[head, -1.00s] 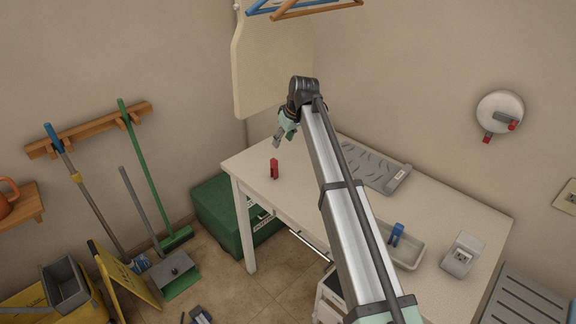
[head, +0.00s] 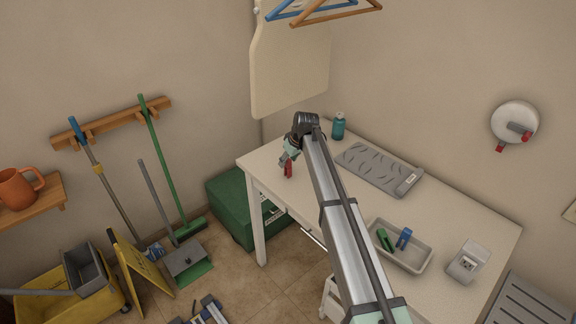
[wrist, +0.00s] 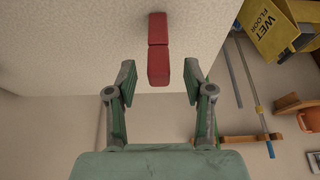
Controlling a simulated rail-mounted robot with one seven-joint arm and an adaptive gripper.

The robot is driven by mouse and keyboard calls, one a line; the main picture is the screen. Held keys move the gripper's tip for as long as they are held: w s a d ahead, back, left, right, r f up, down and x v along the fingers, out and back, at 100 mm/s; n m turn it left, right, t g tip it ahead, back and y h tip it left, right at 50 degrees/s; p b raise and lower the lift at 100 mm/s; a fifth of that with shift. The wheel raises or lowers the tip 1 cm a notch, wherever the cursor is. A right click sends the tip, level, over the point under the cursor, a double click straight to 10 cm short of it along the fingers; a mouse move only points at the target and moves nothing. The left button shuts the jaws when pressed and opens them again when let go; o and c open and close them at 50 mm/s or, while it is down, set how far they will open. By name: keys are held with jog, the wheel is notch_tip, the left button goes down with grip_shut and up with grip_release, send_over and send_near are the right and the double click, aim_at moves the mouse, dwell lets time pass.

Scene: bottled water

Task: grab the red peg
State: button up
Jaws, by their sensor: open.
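The red peg (head: 288,171) stands on the white table (head: 463,219) near its left corner. In the wrist view the red peg (wrist: 158,50) lies between and just beyond the fingertips, with a gap on each side. My gripper (head: 287,160) is right at the peg's upper part in the head view and partly covers it. In the wrist view my gripper (wrist: 158,82) is open, with nothing between its pads touching the peg.
A grey tray (head: 418,262) holds a green peg (head: 384,239) and a blue peg (head: 404,238). A white device (head: 467,262) stands at the right.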

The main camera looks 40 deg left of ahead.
jog(key=p+x, duration=0.1)
jog(key=x, duration=0.2)
jog(key=shift+a+f, duration=0.1)
jog(key=c, duration=0.9)
